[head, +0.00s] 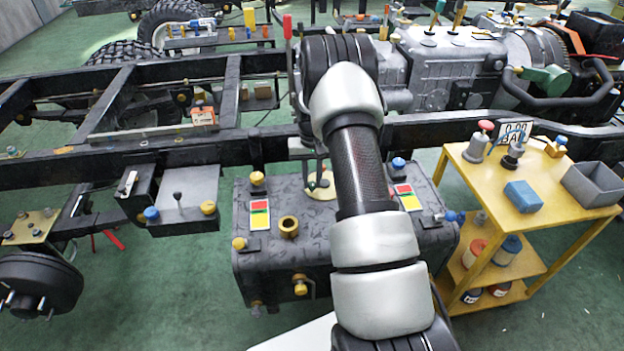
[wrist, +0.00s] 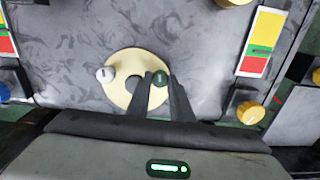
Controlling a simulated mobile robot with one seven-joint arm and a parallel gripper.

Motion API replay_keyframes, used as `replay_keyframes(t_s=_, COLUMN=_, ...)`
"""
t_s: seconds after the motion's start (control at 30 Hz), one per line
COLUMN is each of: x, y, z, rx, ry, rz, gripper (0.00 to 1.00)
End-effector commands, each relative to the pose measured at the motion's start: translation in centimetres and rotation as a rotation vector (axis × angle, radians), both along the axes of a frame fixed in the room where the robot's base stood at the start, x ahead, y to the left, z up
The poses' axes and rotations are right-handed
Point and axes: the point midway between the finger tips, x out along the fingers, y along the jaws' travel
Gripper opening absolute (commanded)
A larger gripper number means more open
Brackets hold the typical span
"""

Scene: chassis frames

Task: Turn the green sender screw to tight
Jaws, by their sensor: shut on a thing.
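The green sender screw (wrist: 160,79) is a small dark green knob on the right side of a round cream plate (wrist: 125,92) in the wrist view. My gripper (wrist: 162,82) is shut on it, one finger on each side. A white knob (wrist: 105,74) sits at the plate's left, and a dark round centre lies between the two knobs. The plate is on top of a dark mottled tank (head: 330,250). In the head view my arm hides most of my gripper (head: 318,178), and only part of the plate (head: 322,190) shows. The screw's turn angle cannot be told.
Red, yellow and green cards (head: 259,214) (wrist: 262,42) lie on the tank on both sides. Yellow and blue caps and a brass ring (head: 289,226) stand around. The black frame rail (head: 200,141) runs behind. A yellow cart (head: 560,220) stands at the right.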

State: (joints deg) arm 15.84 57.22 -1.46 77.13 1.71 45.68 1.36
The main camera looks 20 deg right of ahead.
Motion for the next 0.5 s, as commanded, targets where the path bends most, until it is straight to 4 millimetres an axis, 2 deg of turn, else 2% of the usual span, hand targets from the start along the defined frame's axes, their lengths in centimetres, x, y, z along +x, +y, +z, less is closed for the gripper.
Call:
replay_keyframes(t_s=0.2, x=-0.01, y=-0.04, z=0.01, rx=-0.001, ry=0.000, rz=-0.112, gripper=0.00)
replay_keyframes(t_s=0.5, x=0.00, y=0.01, z=0.00, rx=0.000, ry=0.000, rz=-0.181, gripper=0.00)
